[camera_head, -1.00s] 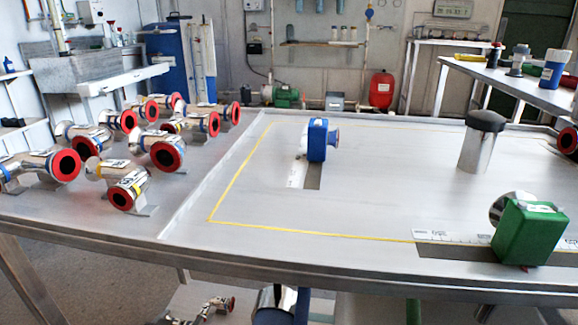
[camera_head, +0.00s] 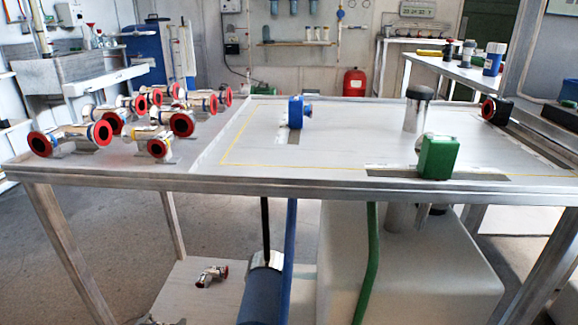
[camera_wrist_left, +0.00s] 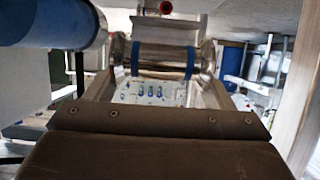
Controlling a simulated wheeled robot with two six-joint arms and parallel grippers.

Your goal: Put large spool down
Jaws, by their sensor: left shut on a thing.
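In the left wrist view, my left gripper (camera_wrist_left: 163,72) is shut on a shiny metal spool (camera_wrist_left: 160,58) with blue bands near its ends. The spool lies crosswise between the fingers. Its far side is hidden, and I cannot tell whether it touches anything beneath. In the head view I cannot make out the held spool or my left gripper. My right gripper is in neither view.
A small spool with a red end lies on the lower shelf (camera_head: 185,290) beneath the table (camera_head: 330,150). A blue cylinder (camera_head: 262,297) stands to its right, beside a large white tank (camera_head: 430,270). Several red-ended fittings crowd the tabletop's left. Table legs frame the space.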

